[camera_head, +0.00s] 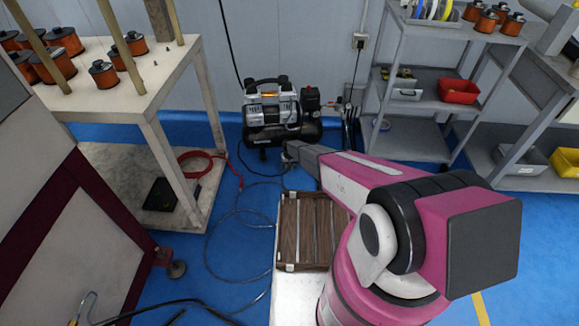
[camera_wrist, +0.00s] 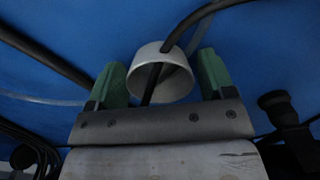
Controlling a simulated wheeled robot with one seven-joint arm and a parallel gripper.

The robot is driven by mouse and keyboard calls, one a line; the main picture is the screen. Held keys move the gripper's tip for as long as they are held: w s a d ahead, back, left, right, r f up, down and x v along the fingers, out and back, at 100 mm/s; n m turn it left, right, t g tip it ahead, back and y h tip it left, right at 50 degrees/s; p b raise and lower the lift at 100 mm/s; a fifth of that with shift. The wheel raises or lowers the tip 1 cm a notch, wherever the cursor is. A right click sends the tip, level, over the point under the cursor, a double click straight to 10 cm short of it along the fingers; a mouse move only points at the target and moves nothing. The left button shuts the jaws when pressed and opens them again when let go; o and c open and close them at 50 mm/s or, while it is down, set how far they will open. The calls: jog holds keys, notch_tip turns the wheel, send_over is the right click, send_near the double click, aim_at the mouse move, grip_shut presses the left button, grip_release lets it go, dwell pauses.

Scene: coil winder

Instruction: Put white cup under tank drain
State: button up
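The white cup (camera_wrist: 178,78) shows in the wrist view between the two green fingers of my gripper (camera_wrist: 162,74). The fingers sit at its left and right sides and appear closed on it. A dark hose line shows across the cup's rim and within its outline; I cannot tell how they meet. The black air compressor with its tank (camera_head: 283,131) stands on the blue floor by the back wall in the head view. My arm reaches towards it, its far end just in front of the tank. The cup and my fingertips cannot be made out there, nor can the drain.
A slatted brown crate (camera_head: 307,232) lies below my arm. A white table (camera_head: 152,85) with copper coils stands left. A grey shelf unit (camera_head: 412,105) with a red bin (camera_head: 459,91) stands right.

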jog(key=shift+o, duration=0.3)
notch_tip(320, 180, up, 12)
jog(key=s+d+r, duration=0.7)
jog(key=s+r, duration=0.4)
jog(key=r, duration=0.3)
jog(key=s+d+r+m, duration=0.1)
jog(key=s+d+r, duration=0.7)
jog(key=s+r, duration=0.3)
jog(key=s+d+r+m, duration=0.1)
jog(key=s+d+r, duration=0.7)
jog(key=s+r, duration=0.4)
notch_tip(320, 180, up, 6)
jog(key=shift+d+f, duration=0.1)
jog(key=shift+d, duration=0.15)
